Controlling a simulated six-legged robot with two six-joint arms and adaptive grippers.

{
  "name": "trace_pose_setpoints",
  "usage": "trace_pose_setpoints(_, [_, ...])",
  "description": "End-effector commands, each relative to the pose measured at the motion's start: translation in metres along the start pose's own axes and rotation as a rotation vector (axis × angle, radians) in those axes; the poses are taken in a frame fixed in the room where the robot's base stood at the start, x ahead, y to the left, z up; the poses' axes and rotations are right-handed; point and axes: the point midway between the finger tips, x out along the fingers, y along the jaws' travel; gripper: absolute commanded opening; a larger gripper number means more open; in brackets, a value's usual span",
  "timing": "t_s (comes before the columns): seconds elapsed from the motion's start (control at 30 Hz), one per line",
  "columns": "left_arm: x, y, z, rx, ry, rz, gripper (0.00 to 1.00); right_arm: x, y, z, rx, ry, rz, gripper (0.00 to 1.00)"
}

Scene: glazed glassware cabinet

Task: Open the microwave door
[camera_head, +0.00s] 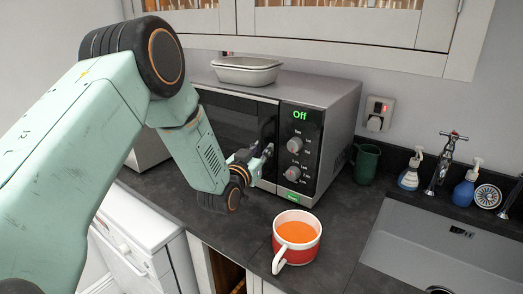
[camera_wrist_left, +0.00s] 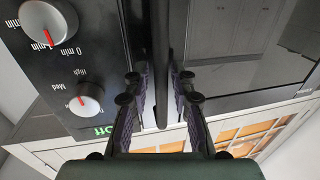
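The microwave (camera_head: 335,105) is silver with a dark door (camera_head: 225,120) on its left and a black control panel (camera_head: 297,150) reading "Off" on its right. The door looks closed. My left gripper (camera_head: 266,151) is at the right edge of the door, beside the panel, and partly hides the handle. In the left wrist view, the dark bar-shaped handle (camera_wrist_left: 160,60) runs between the two fingers of my left gripper (camera_wrist_left: 159,78). The fingers are apart, with a gap showing on each side of the bar. My right gripper is not in view.
A red and white mug (camera_head: 297,257) with orange liquid stands on the dark counter in front of the microwave. A white dish (camera_head: 247,76) sits on top. A green mug (camera_head: 366,164) stands to the right, near the sink (camera_head: 440,245) and soap bottles (camera_head: 410,172).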

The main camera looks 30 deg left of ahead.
Motion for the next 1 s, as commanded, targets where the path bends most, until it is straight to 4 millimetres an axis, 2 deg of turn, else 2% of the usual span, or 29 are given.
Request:
trace_pose_setpoints(0.03, [-0.0001,-0.0003,0.0002,0.000,0.000,-0.001,0.18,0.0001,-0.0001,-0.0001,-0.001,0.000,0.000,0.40])
trace_pose_setpoints(0.27, [-0.0001,-0.0010,-0.0001,-0.001,0.001,-0.003,0.00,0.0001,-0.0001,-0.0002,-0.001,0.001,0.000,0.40])
trace_pose_setpoints(1.0, [0.0005,0.0001,-0.0032,0.000,0.008,0.004,0.00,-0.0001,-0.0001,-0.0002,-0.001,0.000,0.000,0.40])
